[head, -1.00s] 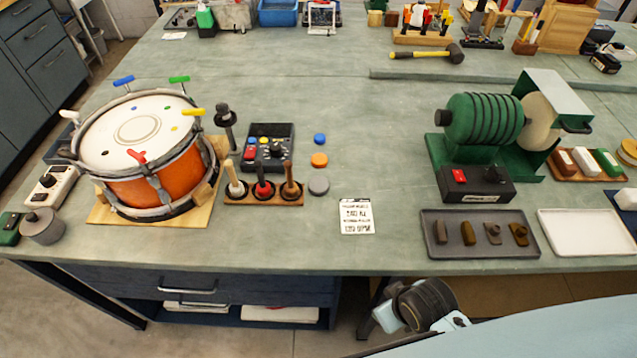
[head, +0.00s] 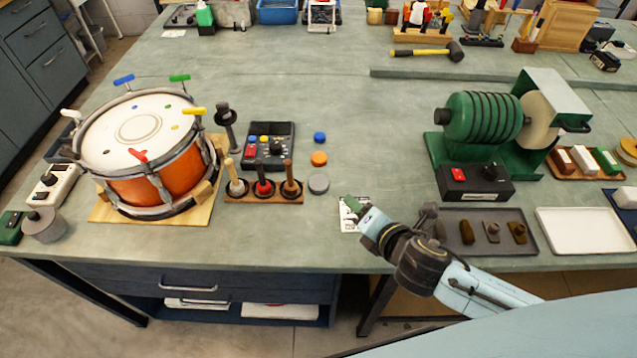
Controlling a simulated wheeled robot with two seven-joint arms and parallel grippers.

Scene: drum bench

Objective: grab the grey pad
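The grey pad (head: 319,184) is a small round disc lying flat on the bench. It is the nearest of a column of three discs, below the orange pad (head: 319,159) and the blue pad (head: 319,138). My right gripper (head: 354,206) is over the white printed card, to the right of and nearer than the grey pad, and apart from it. Its fingers point up and left; they are too small to tell whether they are open or shut. My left gripper is not in view.
The white card (head: 347,225) is partly hidden by my gripper. A dark tray (head: 480,245) lies right.

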